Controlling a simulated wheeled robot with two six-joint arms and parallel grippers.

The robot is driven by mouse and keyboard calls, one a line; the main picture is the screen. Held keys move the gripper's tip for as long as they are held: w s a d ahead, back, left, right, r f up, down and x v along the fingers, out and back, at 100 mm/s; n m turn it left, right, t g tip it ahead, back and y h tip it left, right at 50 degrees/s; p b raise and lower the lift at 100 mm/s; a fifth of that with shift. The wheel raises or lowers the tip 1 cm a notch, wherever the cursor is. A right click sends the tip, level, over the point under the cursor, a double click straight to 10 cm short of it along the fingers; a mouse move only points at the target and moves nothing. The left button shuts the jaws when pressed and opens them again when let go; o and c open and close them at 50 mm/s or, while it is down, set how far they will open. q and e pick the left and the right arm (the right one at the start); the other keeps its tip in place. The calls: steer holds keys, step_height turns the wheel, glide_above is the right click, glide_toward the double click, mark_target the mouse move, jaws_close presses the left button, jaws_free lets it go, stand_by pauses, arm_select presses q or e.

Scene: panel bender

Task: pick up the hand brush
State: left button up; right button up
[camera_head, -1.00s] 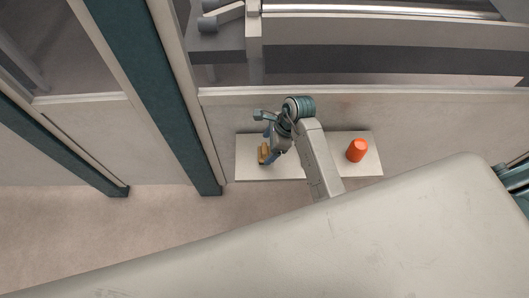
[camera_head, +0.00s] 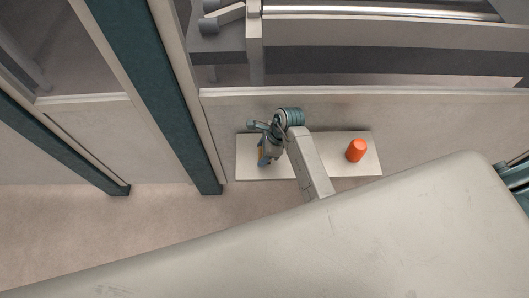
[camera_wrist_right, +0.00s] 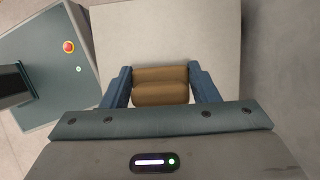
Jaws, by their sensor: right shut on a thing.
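The hand brush (camera_wrist_right: 160,84), a tan-brown block with a groove across it, sits between the two blue fingers of my right gripper (camera_wrist_right: 162,90) in the right wrist view. The fingers are shut on its sides. Whether the brush still touches the shelf cannot be told. My left gripper is not in view.
An orange cup-like object (camera_head: 356,150) stands on the right part of the shelf. A machine frame with a dark green post (camera_head: 160,100) rises to the left. A control box with a red button (camera_wrist_right: 69,47) shows in the right wrist view.

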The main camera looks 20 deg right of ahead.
step_height(320, 180, up, 10)
steer(key=shift+r+b, duration=0.1)
steer(key=shift+b, duration=0.5)
